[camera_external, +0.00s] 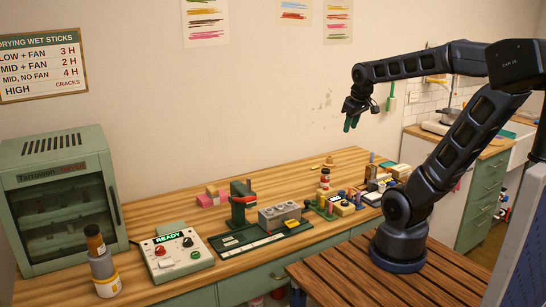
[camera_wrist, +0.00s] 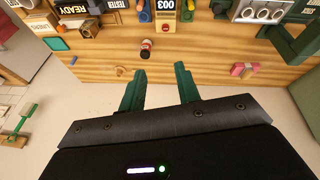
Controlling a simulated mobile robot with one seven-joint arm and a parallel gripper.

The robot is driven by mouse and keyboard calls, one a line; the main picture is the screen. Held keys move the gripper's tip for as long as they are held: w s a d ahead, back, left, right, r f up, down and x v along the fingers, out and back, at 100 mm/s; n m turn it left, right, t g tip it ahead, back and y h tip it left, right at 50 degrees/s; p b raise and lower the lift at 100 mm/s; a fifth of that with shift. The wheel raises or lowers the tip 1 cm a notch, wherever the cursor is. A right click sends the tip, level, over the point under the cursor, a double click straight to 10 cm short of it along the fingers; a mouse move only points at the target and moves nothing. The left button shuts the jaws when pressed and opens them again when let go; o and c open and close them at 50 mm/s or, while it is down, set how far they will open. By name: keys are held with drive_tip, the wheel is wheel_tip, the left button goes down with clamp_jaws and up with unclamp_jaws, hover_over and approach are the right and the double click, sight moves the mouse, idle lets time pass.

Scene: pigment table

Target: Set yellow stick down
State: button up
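My gripper (camera_external: 352,122) is held high above the back part of the table, near the wall. In the wrist view its two green fingers (camera_wrist: 160,82) stand apart with nothing between them. I cannot pick out the yellow stick for certain. A small yellow piece (camera_external: 292,223) lies by the grey block with round holes (camera_external: 279,214) on the green tray. No stick is in my gripper.
The wooden table (camera_external: 160,210) holds a green drying cabinet (camera_external: 62,195), a control box reading READY (camera_external: 175,254), a green press (camera_external: 241,203) and pink blocks (camera_external: 212,197). A small red-and-white jar (camera_wrist: 146,48) stands ahead of my fingers. The back table strip is mostly clear.

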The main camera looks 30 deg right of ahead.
drive_tip(key=s+a+f+m, duration=0.1)
drive_tip(key=s+m, duration=0.1)
drive_tip(key=s, duration=0.4)
drive_tip(key=shift+a+f+t+y, duration=0.15)
drive_tip(key=shift+a+t+y, duration=0.15)
drive_tip(key=shift+y, duration=0.1)
drive_tip(key=shift+s, duration=0.1)
idle(0.7)
